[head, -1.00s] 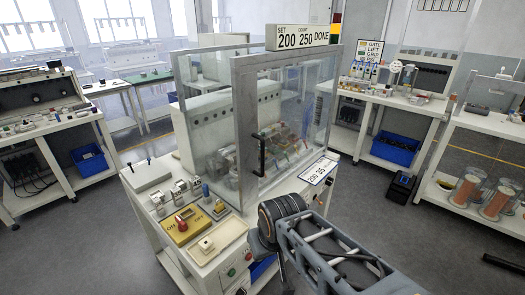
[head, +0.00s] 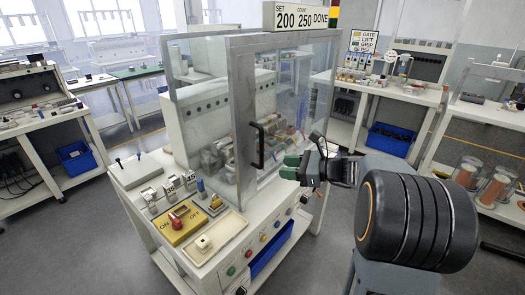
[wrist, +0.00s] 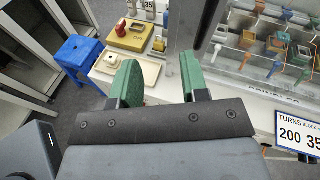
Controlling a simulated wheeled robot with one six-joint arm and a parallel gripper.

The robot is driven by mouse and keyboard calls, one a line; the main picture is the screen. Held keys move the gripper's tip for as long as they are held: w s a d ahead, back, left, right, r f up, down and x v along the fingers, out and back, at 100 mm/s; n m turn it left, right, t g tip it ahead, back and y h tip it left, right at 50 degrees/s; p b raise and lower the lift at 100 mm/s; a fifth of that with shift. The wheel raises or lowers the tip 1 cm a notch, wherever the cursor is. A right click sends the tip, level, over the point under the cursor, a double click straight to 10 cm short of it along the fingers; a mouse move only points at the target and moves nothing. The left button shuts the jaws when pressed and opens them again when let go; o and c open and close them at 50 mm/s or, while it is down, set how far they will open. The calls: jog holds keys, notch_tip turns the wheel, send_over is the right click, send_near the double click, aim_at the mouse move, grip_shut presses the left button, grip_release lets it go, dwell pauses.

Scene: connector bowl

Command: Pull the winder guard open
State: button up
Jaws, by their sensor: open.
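The winder guard (head: 290,100) is a clear panel in a grey frame on the front of the winding machine. It looks closed. Its black bar handle (head: 257,147) stands upright near the panel's left edge. My gripper (head: 290,167) has green fingertips and is just right of and a little below the handle in the head view, apart from it. In the wrist view my gripper (wrist: 158,80) is open, with nothing between its fingers. A dark bar, likely the handle (wrist: 208,22), shows at the top, beyond and right of the fingers.
The yellow ON/OFF switch box (head: 185,222) and a beige tray (head: 217,230) sit on the machine's front left. A blue stool (wrist: 78,55) shows in the wrist view. Side benches hold parts, with open grey floor between. Coloured connectors (wrist: 270,45) lie behind the guard.

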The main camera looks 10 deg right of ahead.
jog(key=w+d+m+t, duration=0.3)
jog(key=d, duration=0.1)
jog(key=p, duration=0.2)
send_over(262, 165)
jog(key=shift+w+r+m, duration=0.3)
jog(key=shift+w+r, duration=0.15)
jog(key=shift+b, duration=0.3)
jog(key=shift+c, duration=0.5)
grip_shut()
